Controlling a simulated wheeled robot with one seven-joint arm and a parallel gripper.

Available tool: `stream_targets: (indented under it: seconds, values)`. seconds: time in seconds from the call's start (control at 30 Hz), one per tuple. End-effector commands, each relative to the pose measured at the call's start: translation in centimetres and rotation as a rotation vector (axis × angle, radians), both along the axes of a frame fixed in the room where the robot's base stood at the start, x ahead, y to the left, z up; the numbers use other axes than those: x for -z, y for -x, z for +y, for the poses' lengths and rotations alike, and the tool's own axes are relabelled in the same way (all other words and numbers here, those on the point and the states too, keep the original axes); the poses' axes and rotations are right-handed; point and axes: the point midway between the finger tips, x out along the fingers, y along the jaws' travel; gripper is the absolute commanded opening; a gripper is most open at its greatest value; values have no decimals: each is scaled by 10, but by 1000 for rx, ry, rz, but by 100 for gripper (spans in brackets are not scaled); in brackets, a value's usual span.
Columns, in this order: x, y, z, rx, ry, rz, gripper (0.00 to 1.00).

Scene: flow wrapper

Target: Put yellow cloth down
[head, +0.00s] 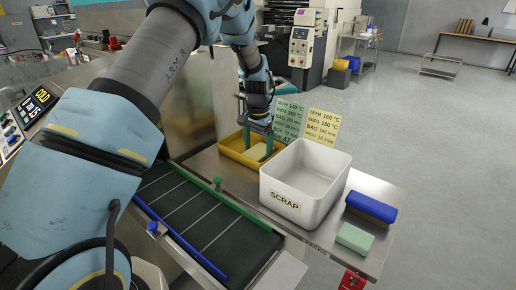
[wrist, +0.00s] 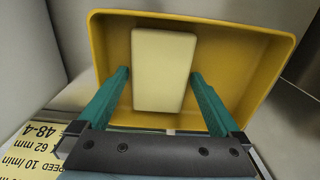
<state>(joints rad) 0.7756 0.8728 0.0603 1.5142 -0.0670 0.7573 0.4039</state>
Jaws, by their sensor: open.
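The yellow cloth (wrist: 163,70) is a pale yellow folded block lying in a yellow tray (wrist: 112,30). In the head view the cloth (head: 258,151) shows in the tray (head: 233,151), behind the scrap bin. My gripper (wrist: 160,78) has green fingers, one on each side of the cloth, with a gap visible between the fingers and its edges. In the head view my gripper (head: 258,146) points down into the tray. It is open and holds nothing.
A white scrap bin (head: 285,193) stands right beside the tray. A blue block (head: 371,207) and a green cloth (head: 355,238) lie on the steel table right of it. Two setting cards (head: 322,127) stand behind the bin. A conveyor (head: 205,222) runs in front.

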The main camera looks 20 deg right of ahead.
Motion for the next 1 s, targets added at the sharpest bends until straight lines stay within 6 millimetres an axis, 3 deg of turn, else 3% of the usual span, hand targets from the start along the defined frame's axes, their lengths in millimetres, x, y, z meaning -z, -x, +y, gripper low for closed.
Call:
stream_targets:
  seconds: [0.17, 0.5, 0.7, 1.0]
  values:
    - [-12, -1, -1, 0, 2, -2, 100]
    - [-80, -1, -1, 1, 4, -4, 100]
    - [-110, -1, -1, 1, 3, -1, 100]
    - [-123, 0, 0, 0, 0, 0, 100]
